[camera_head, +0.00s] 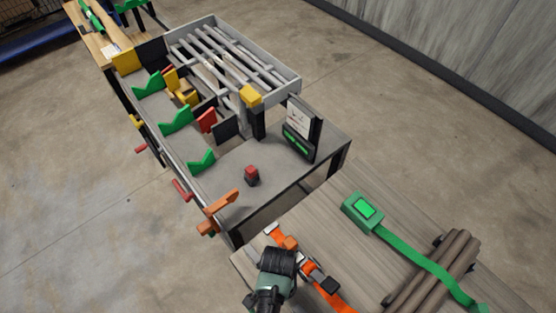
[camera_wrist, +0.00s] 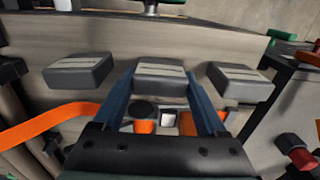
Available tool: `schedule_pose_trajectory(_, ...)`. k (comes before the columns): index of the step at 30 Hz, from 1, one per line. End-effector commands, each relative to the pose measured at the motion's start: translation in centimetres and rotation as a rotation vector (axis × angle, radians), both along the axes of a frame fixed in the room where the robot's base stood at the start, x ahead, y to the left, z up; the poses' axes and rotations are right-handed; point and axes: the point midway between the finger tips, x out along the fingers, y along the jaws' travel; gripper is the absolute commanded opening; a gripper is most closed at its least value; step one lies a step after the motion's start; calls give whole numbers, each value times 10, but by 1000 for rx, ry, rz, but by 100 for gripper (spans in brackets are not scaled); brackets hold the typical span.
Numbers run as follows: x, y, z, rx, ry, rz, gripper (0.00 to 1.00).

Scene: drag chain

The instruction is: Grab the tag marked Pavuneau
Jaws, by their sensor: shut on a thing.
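In the wrist view, three dark grey tags, each with a pale strip, lie in a row: a left tag (camera_wrist: 78,70), a middle tag (camera_wrist: 160,76) and a right tag (camera_wrist: 240,82). No writing on the strips is legible, so I cannot tell which is Pavuneau. My gripper (camera_wrist: 160,80) has its two blue fingers on either side of the middle tag and is shut on it. The side tags are outside the fingers. In the head view, my gripper (camera_head: 278,262) is over the near-left part of the wooden table, and the tags cannot be made out there.
An orange strap (camera_head: 336,298) with buckles lies beside my gripper on the wooden table (camera_head: 400,225). A green strap device (camera_head: 363,210) and bundled brown rods (camera_head: 436,270) lie to the right. A grey workbench (camera_head: 285,185) with a red button (camera_head: 252,175) stands beyond.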

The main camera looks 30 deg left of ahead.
Motion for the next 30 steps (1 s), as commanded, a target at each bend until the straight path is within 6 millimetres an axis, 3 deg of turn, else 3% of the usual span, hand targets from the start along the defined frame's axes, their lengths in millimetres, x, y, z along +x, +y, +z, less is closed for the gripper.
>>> schedule_pose_trajectory(2, 0, 0, 0, 0, 0, 0, 21)
schedule_pose_trajectory(14, 0, 0, 8, 1, -1, 0, 21)
schedule_pose_trajectory(30, 1, 0, 89, 1, -3, 0, 21)
